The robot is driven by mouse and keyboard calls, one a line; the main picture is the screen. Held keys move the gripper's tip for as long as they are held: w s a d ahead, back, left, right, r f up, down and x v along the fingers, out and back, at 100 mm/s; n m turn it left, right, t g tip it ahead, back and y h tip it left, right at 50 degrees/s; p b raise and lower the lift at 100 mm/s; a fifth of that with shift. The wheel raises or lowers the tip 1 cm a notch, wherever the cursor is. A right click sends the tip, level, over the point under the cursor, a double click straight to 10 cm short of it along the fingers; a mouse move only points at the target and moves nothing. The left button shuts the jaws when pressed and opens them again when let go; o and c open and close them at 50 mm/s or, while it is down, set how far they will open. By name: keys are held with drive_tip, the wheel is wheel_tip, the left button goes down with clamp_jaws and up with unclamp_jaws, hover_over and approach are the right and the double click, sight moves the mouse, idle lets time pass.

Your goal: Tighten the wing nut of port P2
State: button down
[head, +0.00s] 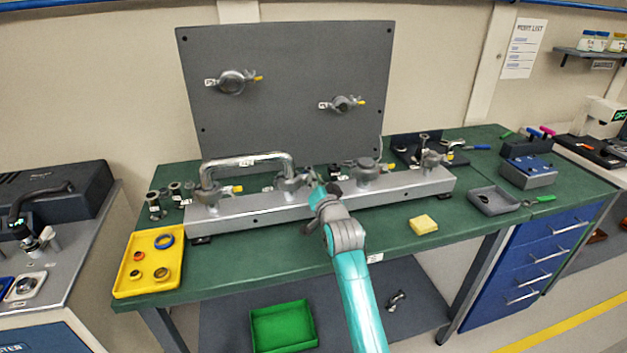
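A grey metal rail (252,213) on the green bench carries several ports with clamps. The port labels are too small for me to read, so I cannot tell which is P2. The clamp at the right foot of the bent pipe (245,163) is at the rail's middle left (289,183). My gripper (313,181) is at the rail, close to the right side of that clamp, where a wing nut may be hidden behind it. I cannot tell whether it touches anything or whether its fingers are open. A capped port (367,169) stands right of it.
A grey upright panel (290,60) behind the rail bears two more clamped ports, each with a yellow-tipped wing nut. A yellow tray (127,262) with rings lies left, a yellow sponge (423,224) and grey tray (493,199) right. The bench front is mostly clear.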

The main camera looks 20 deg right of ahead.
drive_tip(key=m, duration=0.3)
drive_tip(key=f+m, duration=0.1)
drive_tip(key=shift+d+m, duration=0.25)
drive_tip(key=shift+m, duration=0.05)
drive_tip(key=m, duration=0.4)
drive_tip(key=shift+d+f+m, duration=0.1)
drive_tip(key=shift+f+m, duration=0.2)
drive_tip(key=m, duration=0.4)
drive_tip(key=shift+f+m, duration=0.3)
drive_tip(key=shift+f, duration=0.1)
drive_tip(key=shift+f+m, duration=0.15)
drive_tip(key=shift+m, duration=0.9)
drive_tip(key=shift+f+m, duration=0.15)
drive_tip(key=shift+m, duration=0.9)
drive_tip(key=c, duration=1.6)
unclamp_jaws()
drive_tip(key=shift+r, duration=0.1)
drive_tip(key=shift+c, duration=0.2)
drive_tip(key=shift+s, duration=0.1)
